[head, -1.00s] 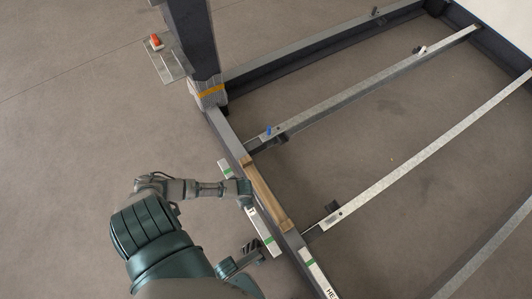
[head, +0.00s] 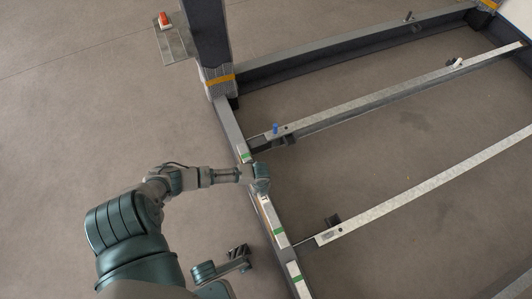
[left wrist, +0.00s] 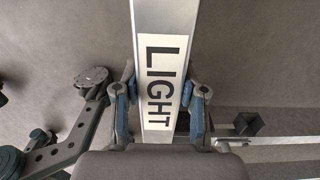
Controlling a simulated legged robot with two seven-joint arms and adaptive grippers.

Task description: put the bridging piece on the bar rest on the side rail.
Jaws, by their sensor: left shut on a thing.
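The bridging piece (head: 273,221) is a long pale metal bar with green marks near its ends. A white "LIGHT" label (left wrist: 163,75) shows on it in the left wrist view. My left gripper (head: 261,184) is shut around its middle, with one blue-grey finger on each side in the wrist view (left wrist: 164,97). The bar runs along and over the dark grey side rail (head: 229,126). The tan rest on that rail is almost wholly hidden under the bar and gripper. I cannot tell whether the bar touches it. My right gripper is not in view.
Another pale bar with a green mark (head: 296,278) lies along the rail's near end. Two galvanised cross bars (head: 375,100) (head: 410,193) run right from the rail. A dark post (head: 208,40) with an orange band stands at the far corner. The floor left is open.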

